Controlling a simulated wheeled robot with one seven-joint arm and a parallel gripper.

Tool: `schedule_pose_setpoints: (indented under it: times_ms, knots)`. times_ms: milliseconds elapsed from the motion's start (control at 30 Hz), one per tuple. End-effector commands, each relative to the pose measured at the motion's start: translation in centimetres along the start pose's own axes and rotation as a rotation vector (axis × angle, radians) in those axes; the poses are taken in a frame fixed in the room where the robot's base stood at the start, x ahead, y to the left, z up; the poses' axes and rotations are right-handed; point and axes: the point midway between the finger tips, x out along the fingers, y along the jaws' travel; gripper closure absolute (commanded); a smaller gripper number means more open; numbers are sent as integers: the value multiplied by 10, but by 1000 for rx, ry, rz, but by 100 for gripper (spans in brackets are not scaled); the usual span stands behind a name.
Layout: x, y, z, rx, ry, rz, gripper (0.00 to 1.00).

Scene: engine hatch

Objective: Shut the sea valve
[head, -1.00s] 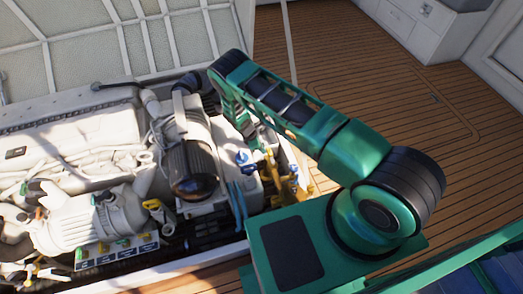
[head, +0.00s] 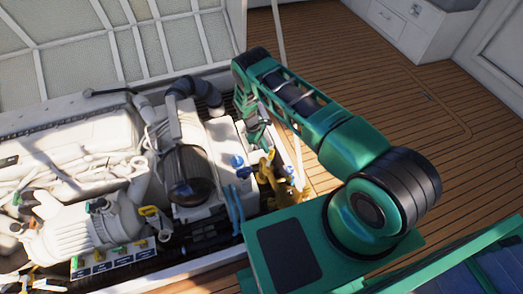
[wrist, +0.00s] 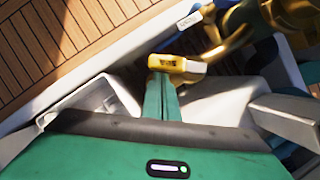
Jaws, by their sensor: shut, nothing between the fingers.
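A yellow lever handle (wrist: 178,66) with dark lettering lies just past my fingertips in the wrist view. It looks like the sea valve's handle. Brass valve and pipe parts (wrist: 235,22) show behind it, and brass fittings (head: 283,186) stand at the engine's right end in the head view. My gripper (wrist: 162,80) is shut and empty, its green fingers pointing at the handle. The fingertips overlap the handle's near side in the picture; I cannot tell whether they touch. In the head view my gripper (head: 258,134) is small, just above the fittings.
A blue handle (head: 237,161) and blue hoses (head: 235,207) are close left of the brass fittings. A dark cylinder (head: 187,176) and the white engine (head: 65,150) fill the hatch further left. A pale hatch rim (wrist: 105,68) borders the wooden deck (wrist: 60,40).

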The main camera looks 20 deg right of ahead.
Motion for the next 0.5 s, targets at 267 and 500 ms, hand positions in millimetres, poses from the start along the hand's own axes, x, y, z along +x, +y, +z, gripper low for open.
schedule_pose_setpoints:
  times_ms: [267, 500]
  knots:
    - [8, 9, 20, 249, -3, -101, 100]
    - [14, 11, 35, 458, -4, -185, 100]
